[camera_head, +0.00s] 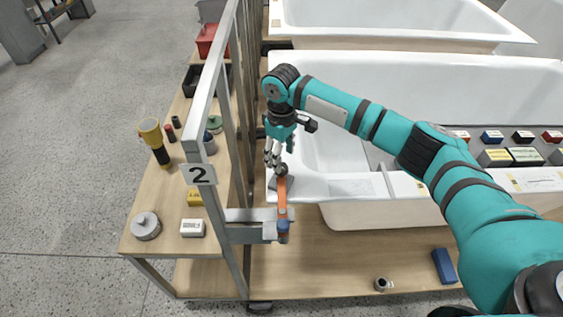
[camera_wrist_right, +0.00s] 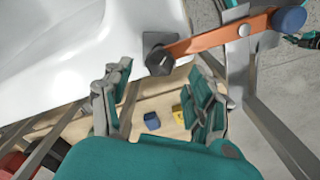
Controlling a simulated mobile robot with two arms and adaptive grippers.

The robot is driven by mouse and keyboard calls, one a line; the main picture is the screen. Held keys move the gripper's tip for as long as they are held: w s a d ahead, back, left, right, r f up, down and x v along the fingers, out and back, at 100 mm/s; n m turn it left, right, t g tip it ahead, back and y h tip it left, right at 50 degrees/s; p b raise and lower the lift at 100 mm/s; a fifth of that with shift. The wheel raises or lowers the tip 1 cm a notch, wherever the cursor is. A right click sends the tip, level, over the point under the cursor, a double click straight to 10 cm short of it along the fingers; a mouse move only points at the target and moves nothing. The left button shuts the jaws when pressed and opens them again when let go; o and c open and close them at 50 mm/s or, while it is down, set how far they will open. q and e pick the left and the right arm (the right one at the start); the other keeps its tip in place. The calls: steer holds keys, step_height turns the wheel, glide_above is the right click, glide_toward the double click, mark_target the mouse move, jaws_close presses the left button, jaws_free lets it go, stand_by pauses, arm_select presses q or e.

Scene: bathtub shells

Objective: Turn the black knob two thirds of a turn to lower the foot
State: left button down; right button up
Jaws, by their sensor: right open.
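The black knob (camera_head: 281,170) sits at the upper end of an orange arm (camera_head: 282,196) by the near left corner of the white bathtub shell. In the right wrist view the knob (camera_wrist_right: 160,61) is dark and faceted, beside a dark square pad (camera_wrist_right: 153,41). My right gripper (camera_head: 275,158) points down just above the knob in the head view. In the wrist view its open fingers (camera_wrist_right: 163,75) stand left and right of the knob, with a gap on both sides. I cannot tell which part is the foot.
The orange arm ends in a blue knob (camera_head: 283,226) near a grey bracket (camera_head: 248,233). A grey frame post with a "2" sign (camera_head: 199,174) stands left. A wooden shelf (camera_head: 165,205) holds several small items. The white tub (camera_head: 350,90) lies behind my right arm.

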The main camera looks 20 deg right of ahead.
mark_target(282, 164)
step_height(282, 164, down, 4)
steer(key=shift+r, duration=0.2)
steer(key=shift+f, duration=0.3)
steer(key=shift+c, duration=0.3)
steer(key=c, duration=1.1)
steer(key=m+p, duration=0.1)
steer(key=p, duration=0.3)
steer(key=shift+r, duration=0.3)
steer(key=shift+f+m, duration=0.2)
steer(key=shift+m, duration=0.1)
steer(key=o, duration=1.2)
steer(key=shift+c, duration=0.2)
